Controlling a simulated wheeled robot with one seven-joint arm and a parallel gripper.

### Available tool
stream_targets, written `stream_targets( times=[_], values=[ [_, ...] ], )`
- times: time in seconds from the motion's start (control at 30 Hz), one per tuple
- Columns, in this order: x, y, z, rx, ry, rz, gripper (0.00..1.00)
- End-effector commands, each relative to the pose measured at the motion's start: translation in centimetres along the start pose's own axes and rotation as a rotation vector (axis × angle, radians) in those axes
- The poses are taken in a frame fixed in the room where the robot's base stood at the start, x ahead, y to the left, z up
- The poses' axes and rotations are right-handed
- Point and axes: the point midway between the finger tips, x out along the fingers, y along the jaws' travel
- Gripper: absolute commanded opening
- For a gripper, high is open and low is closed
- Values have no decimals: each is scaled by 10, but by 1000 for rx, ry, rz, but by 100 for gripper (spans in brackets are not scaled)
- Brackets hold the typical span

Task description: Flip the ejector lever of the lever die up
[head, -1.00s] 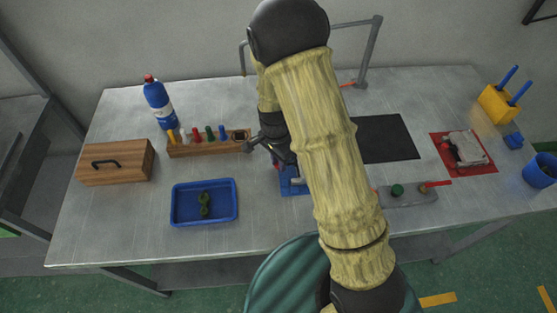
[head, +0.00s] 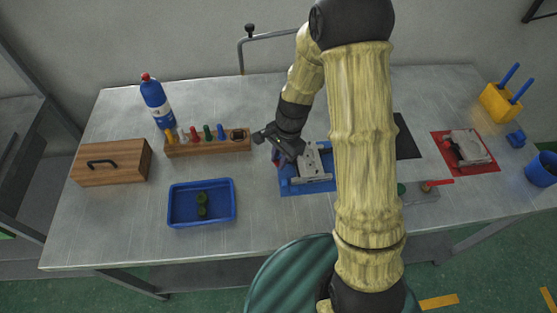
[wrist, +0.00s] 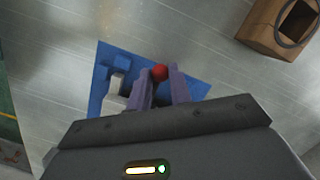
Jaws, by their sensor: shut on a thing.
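The lever die (head: 315,160), a grey metal block, lies on a blue mat (head: 300,188) in the middle of the table, partly behind my arm in the head view. A red ball knob (wrist: 160,72), apparently the end of its ejector lever, shows between my fingertips in the wrist view. My gripper (head: 280,158) is at the left side of the die and is shut on the knob; the fingers also show in the wrist view (wrist: 164,86). Most of the lever is hidden by the gripper.
A wooden rack of coloured tools (head: 207,146) stands left of the gripper, with a blue tray (head: 174,217) in front. A second die (head: 468,146) lies on a red mat at the right. A pipe frame (head: 241,58) stands behind. Bare table lies between tray and mat.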

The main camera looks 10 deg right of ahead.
Motion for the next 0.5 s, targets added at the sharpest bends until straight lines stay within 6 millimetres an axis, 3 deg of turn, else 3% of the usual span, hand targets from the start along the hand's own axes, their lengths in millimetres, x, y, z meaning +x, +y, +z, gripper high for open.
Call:
stream_targets(
  times=[0.5],
  values=[
    [-8, 4, -6, -12, -162, -117, 0]
  ],
)
